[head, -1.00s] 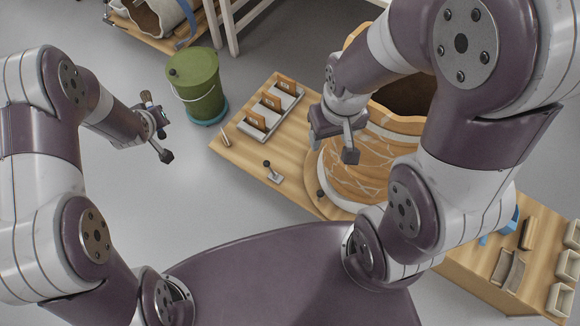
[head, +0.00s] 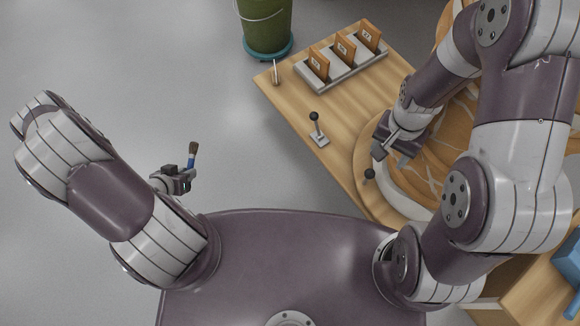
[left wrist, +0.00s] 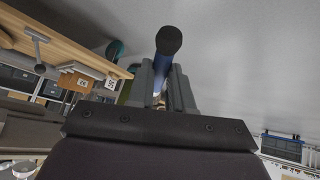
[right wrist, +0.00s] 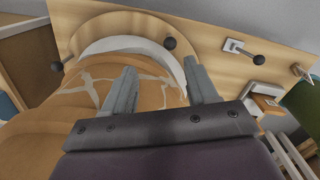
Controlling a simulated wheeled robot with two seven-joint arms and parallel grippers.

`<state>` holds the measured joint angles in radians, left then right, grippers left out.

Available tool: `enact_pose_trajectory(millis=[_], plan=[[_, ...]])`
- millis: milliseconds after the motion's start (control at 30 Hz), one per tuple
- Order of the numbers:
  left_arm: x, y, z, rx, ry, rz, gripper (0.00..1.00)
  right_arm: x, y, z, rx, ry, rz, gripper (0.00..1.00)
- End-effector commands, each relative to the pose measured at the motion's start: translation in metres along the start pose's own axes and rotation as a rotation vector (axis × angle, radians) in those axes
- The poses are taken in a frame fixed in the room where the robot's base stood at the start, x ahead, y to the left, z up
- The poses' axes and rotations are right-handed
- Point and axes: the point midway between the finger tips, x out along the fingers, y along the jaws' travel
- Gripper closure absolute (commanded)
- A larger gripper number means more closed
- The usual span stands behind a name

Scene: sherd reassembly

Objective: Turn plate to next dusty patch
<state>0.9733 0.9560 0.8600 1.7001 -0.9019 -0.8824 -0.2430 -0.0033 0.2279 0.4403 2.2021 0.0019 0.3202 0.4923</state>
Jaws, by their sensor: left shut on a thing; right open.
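The round wooden plate (head: 362,165) lies at the table's left side under a large orange-brown pot (head: 437,160) with pale branching marks. A dark knob (head: 369,174) stands at the plate's rim; it also shows in the right wrist view (right wrist: 57,66). My right gripper (head: 392,157) is open and empty beside the pot, close to the knob. In the right wrist view its fingers (right wrist: 160,88) are spread over the pot's side, apart from the knob. My left gripper (head: 187,178) is shut on a brush (head: 192,155) with a blue handle and brown bristles, off the table over bare floor. My arm hides part of the pot.
A small lever (head: 318,137) with a black ball stands on the table left of the plate. A grey rack (head: 345,72) with several orange tagged sherds lies at the back. A green bucket (head: 267,25) stands on the floor beyond. The floor at left is clear.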

Motion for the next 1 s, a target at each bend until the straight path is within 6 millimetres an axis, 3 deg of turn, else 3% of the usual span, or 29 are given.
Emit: enact_pose_trajectory(millis=[33,100,400,667,1000], plan=[[0.018,0.002,0.024,0.007,-0.003,0.009,1.0,0.03,-0.001,-0.002,0.027,-0.004,0.002,0.42],[0.027,0.013,0.04,0.057,-0.011,0.05,1.0,0.051,-0.003,-0.006,0.102,-0.003,0.002,0.42],[0.037,0.06,0.066,0.381,-0.07,0.311,1.0,0.092,-0.014,-0.028,0.501,0.034,-0.03,0.42],[0.051,0.061,0.08,0.413,-0.077,0.336,1.0,0.12,-0.015,-0.031,0.541,0.035,-0.033,0.42],[0.1,0.052,0.12,0.411,-0.076,0.334,1.0,0.204,-0.017,-0.034,0.539,0.035,-0.033,0.42]])
